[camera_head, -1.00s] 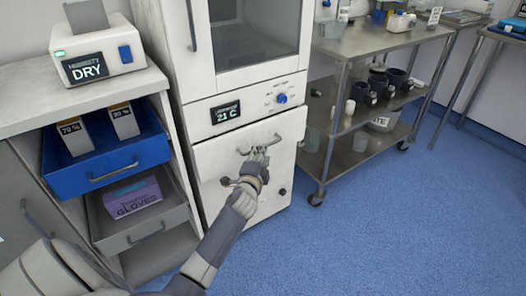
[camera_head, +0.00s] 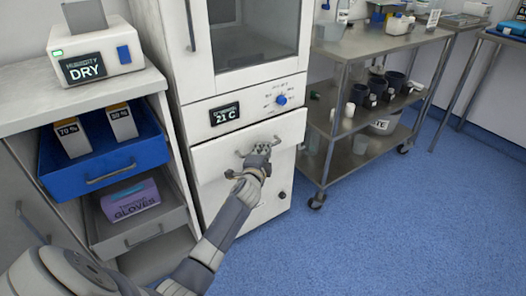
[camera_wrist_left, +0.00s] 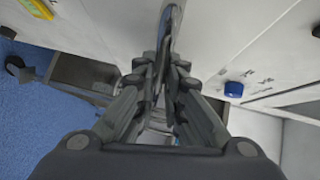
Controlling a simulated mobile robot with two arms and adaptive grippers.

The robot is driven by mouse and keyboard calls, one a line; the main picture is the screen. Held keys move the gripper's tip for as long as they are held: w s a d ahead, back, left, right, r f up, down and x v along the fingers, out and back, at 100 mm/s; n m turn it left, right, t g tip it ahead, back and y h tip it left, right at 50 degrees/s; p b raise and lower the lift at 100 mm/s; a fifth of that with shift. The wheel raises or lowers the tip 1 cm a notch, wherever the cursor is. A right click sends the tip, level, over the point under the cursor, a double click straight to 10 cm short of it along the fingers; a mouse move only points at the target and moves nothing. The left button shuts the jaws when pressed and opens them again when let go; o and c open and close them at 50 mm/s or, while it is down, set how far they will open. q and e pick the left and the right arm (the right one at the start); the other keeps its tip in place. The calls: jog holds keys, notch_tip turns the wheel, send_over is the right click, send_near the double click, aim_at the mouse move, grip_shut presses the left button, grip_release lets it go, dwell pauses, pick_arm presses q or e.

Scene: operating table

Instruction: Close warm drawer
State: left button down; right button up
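The warm drawer (camera_head: 218,172) is the white front low in the white cabinet, below the 21 C display. My right gripper is out of view.
A blue open drawer (camera_head: 105,180) and a grey one with a gloves box (camera_head: 130,198) stick out at left. A steel cart (camera_head: 345,165) stands close at right. The blue floor (camera_head: 370,230) in front is clear.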

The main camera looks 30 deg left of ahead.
pick_arm(q)
jog(key=shift+w+a+r, duration=0.1)
jog(key=shift+w+a, duration=0.15)
jog(key=shift+a, duration=0.4)
jog(key=shift+w+a, duration=0.2)
jog(key=shift+a, duration=0.4)
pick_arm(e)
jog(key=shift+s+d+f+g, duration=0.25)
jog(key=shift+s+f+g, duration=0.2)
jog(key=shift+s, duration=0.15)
pick_arm(q)
jog(key=c, duration=1.7)
grip_release()
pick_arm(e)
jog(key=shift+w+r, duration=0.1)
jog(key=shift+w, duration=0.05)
pick_arm(q)
jog(key=v, duration=1.2)
